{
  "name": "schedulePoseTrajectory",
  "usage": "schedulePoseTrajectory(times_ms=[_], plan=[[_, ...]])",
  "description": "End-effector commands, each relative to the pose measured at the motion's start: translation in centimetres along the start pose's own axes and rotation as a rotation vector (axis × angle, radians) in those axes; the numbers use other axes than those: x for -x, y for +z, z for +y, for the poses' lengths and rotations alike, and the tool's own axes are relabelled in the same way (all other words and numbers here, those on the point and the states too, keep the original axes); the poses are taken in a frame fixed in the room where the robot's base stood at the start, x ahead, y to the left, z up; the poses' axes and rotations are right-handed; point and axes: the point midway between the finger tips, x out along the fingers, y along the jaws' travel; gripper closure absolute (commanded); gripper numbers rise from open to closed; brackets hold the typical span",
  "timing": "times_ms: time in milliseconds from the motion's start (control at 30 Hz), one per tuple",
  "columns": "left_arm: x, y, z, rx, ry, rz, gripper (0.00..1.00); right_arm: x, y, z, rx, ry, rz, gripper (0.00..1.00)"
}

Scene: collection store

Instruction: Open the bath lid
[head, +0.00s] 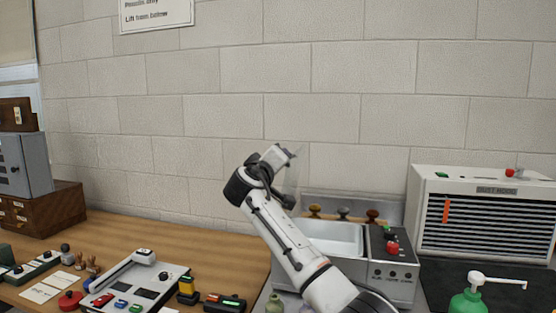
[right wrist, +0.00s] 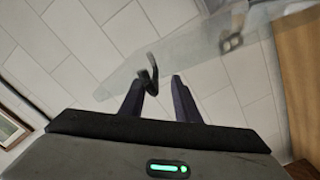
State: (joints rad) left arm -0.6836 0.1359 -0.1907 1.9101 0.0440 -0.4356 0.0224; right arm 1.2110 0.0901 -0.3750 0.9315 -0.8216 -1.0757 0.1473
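The bath is a white basin (head: 336,238) in a grey metal housing on the bench, partly behind my right arm. Its clear lid (head: 292,182) stands raised at a steep tilt at the basin's left side, faint against the wall. In the right wrist view the lid is a see-through panel (right wrist: 200,52) with a dark curved handle (right wrist: 152,72). My right gripper (right wrist: 158,88) has its fingers apart, with the handle's lower end between their tips. In the head view my right gripper (head: 286,155) is up beside the lid. My left gripper is out of view.
A control panel (head: 392,250) with a red button adjoins the basin. Several knobs (head: 343,212) stand behind it. A white louvred unit (head: 485,215) and a green pump bottle (head: 468,302) are at the right. A balance-like device (head: 135,285) and small items lie left.

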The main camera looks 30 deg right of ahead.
Motion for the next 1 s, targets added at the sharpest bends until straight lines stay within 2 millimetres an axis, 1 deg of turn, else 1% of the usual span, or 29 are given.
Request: schedulePoseTrajectory(times_ms=[233,367,533,800,900,1000], plan=[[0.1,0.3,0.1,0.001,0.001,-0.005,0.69,0.0,0.1,0.0,0.000,0.000,-0.001,0.73],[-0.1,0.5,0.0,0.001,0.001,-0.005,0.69,0.6,0.0,0.0,-0.002,0.001,0.003,0.73],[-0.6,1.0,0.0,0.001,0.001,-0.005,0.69,2.9,0.1,-0.1,-0.004,0.000,0.005,0.73],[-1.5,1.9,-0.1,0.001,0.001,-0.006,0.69,8.1,0.1,-0.2,-0.004,-0.002,0.004,0.73],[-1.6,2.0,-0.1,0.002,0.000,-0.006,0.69,9.4,0.0,-0.1,-0.001,-0.001,0.003,0.73],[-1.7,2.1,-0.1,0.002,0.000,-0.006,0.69,10.1,0.0,0.0,-0.001,-0.001,0.002,0.73]])
